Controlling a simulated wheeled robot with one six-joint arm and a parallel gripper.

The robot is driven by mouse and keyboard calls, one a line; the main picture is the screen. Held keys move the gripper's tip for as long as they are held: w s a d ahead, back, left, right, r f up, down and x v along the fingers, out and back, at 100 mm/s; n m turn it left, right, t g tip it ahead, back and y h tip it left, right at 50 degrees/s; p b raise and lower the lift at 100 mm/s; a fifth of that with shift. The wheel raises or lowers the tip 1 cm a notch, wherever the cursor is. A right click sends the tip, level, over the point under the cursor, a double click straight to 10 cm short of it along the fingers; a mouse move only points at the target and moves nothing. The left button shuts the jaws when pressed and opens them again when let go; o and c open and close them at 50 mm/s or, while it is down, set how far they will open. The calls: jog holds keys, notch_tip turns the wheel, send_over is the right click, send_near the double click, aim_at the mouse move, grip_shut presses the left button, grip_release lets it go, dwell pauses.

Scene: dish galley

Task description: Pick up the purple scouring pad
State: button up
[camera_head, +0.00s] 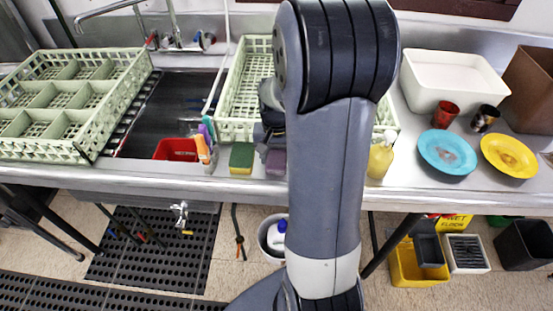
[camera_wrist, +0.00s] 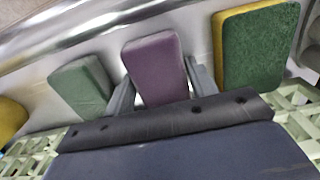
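The purple scouring pad (camera_head: 276,163) lies on the steel counter near its front edge, just left of my arm in the head view. In the wrist view the purple pad (camera_wrist: 152,68) sits between the two fingers of my gripper (camera_wrist: 158,82). The fingers stand open on either side of it, with small gaps seeming to show. My gripper (camera_head: 265,150) is low at the pad in the head view, partly hidden by my arm. The near end of the pad is hidden by the gripper body in the wrist view.
A yellow-green sponge (camera_head: 241,158) and a green pad (camera_wrist: 80,87) flank the purple pad. A pale green dish rack (camera_head: 237,130) stands behind.

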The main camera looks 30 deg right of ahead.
aim_at(277, 156)
jog(key=c, duration=0.5)
jog(key=shift+r, duration=0.15)
notch_tip(277, 156, up, 18)
jog(key=shift+p, duration=0.35)
